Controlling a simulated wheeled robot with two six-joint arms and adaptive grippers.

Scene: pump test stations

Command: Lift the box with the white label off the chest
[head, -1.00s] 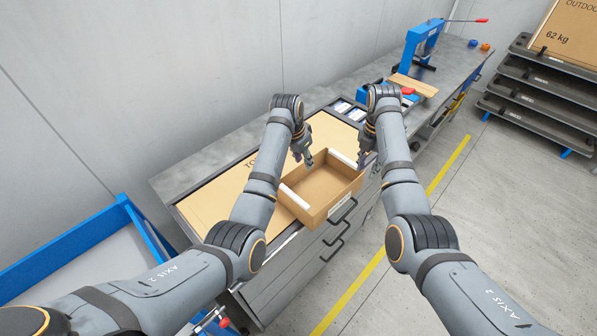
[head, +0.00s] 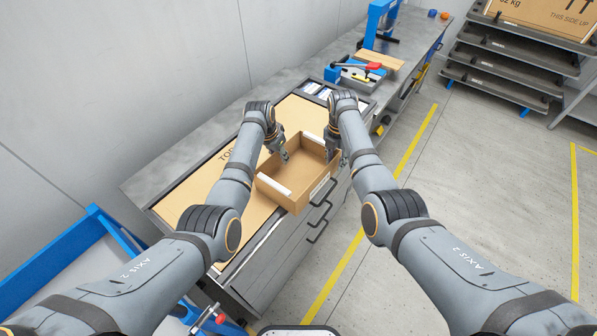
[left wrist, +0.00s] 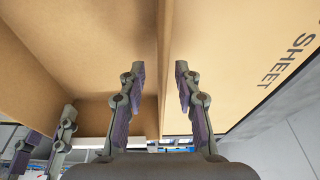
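The open cardboard box (head: 293,203) stands on the chest (head: 262,277), with a white label (head: 319,188) on its front side and white strips on two rims. My left gripper (head: 284,156) is at the box's back wall. In the left wrist view, the fingers of my left gripper (left wrist: 160,70) are apart, one on each side of that wall (left wrist: 164,45), with gaps to it. My right gripper (head: 333,155) is at the box's right end; its fingers (left wrist: 45,138) also show spread in the left wrist view, beside another box wall.
A large printed cardboard sheet (head: 197,196) lies behind and left of the box. A blue-framed cart (head: 45,262) is at left. Open floor lies right.

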